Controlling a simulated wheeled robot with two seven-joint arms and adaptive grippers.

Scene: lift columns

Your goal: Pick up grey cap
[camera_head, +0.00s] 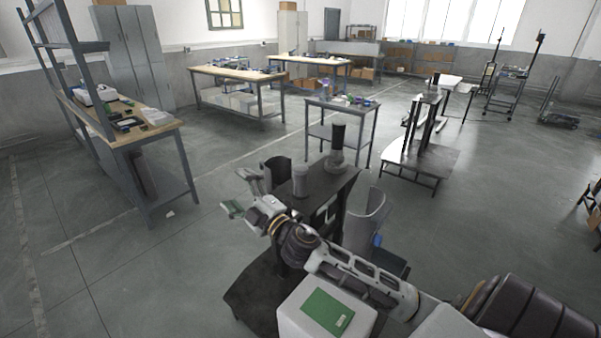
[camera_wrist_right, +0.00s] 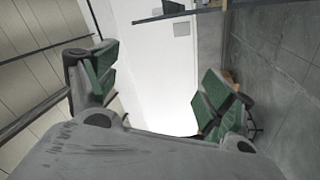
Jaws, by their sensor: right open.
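A dark stand (camera_head: 325,188) in the head view carries a small light grey cylinder (camera_head: 300,183), which may be the grey cap. A taller column (camera_head: 337,150), black above and grey below, stands farther back on it. My right gripper (camera_head: 240,193) is open and empty, left of the grey cylinder and apart from it. In the right wrist view its green-padded fingers (camera_wrist_right: 158,90) are spread, with no cap between them. My left gripper is not in view.
A black curved holder (camera_head: 277,173) is at the stand's left side and a grey curved one (camera_head: 368,218) at its right. Workbenches (camera_head: 160,130) stand farther off. Open floor lies left of the gripper.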

